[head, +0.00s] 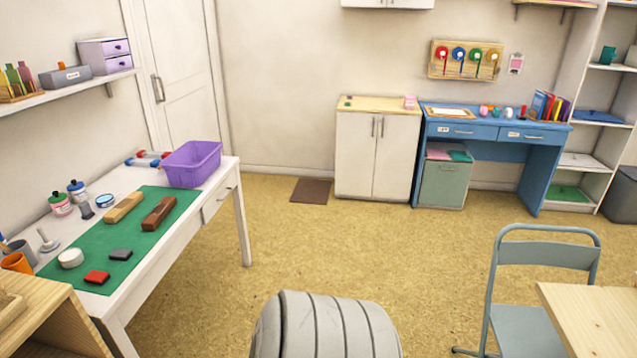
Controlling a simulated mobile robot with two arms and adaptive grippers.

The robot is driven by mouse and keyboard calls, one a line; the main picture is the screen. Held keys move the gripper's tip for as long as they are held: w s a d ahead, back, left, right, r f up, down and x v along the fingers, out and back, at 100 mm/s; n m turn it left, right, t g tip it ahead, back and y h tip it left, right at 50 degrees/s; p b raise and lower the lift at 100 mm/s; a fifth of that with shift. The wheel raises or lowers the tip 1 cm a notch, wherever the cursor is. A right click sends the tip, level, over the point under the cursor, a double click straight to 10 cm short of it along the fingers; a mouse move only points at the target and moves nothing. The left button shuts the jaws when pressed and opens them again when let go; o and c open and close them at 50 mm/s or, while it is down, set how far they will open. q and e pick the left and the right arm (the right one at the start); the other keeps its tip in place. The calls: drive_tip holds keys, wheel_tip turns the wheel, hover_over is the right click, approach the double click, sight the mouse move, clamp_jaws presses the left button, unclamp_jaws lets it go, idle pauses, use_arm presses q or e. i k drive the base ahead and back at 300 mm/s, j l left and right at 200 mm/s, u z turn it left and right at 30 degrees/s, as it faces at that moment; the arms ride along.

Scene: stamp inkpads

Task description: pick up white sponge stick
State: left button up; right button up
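A small pale stick with a round, wider base (48,241) stands upright on the white table (224,184) at the left, just off the green mat's edge. It looks like the white sponge stick, but it is too small to be certain. A short white round piece (71,258) sits near it on the green mat (150,219). Neither of my grippers is in view.
The mat also holds a red pad (97,277), a grey pad (121,255) and two wooden blocks. A purple basket (191,164) is at the table's far end.

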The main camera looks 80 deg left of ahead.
sight(46, 244)
drive_tip(key=u, duration=3.85)
